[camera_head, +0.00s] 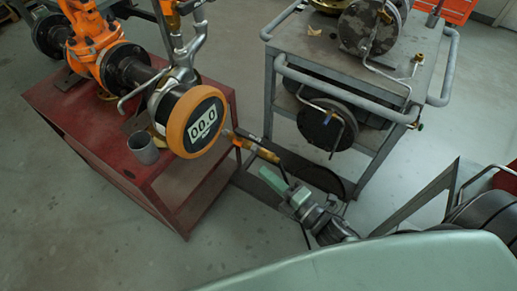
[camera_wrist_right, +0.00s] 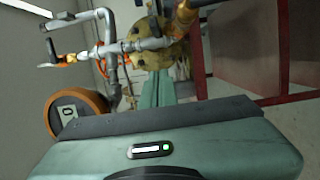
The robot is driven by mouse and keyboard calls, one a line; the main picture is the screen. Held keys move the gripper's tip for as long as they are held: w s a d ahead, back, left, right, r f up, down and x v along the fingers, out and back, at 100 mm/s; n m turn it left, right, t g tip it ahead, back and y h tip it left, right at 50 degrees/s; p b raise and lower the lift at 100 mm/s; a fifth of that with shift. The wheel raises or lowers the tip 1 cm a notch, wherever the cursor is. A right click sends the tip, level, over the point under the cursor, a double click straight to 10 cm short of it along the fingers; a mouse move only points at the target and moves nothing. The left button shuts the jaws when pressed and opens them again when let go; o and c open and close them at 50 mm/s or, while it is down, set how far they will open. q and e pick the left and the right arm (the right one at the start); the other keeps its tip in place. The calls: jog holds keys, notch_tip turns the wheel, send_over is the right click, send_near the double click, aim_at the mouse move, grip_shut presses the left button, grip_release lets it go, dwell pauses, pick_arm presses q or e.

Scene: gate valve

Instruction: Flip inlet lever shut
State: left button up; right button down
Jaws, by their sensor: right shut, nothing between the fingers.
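An orange-handled lever (camera_head: 258,150) sticks out to the right of the round gauge (camera_head: 195,122), low beside the red bench. Another orange handle (camera_head: 170,14) is on the upright grey pipe at the top. I cannot tell which one is the inlet lever. My right gripper (camera_head: 272,181) is just below and right of the lower lever, apparently apart from it. In the right wrist view its green fingers (camera_wrist_right: 157,92) are shut together and empty, with pipework and an orange handle (camera_wrist_right: 187,13) beyond. My left gripper is not in view.
The red bench (camera_head: 165,185) carries an orange valve (camera_head: 92,38), black flanges and a grey cup (camera_head: 143,148). The gauge has an orange rim and reads 00.0. A grey cart (camera_head: 375,150) with machinery stands to the right.

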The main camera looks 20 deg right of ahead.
aim_at(250, 137)
jog(key=w, duration=0.4)
jog(key=w+p, duration=0.1)
jog(key=w, duration=0.3)
jog(key=shift+w+d, duration=0.2)
jog(key=shift+w, duration=0.15)
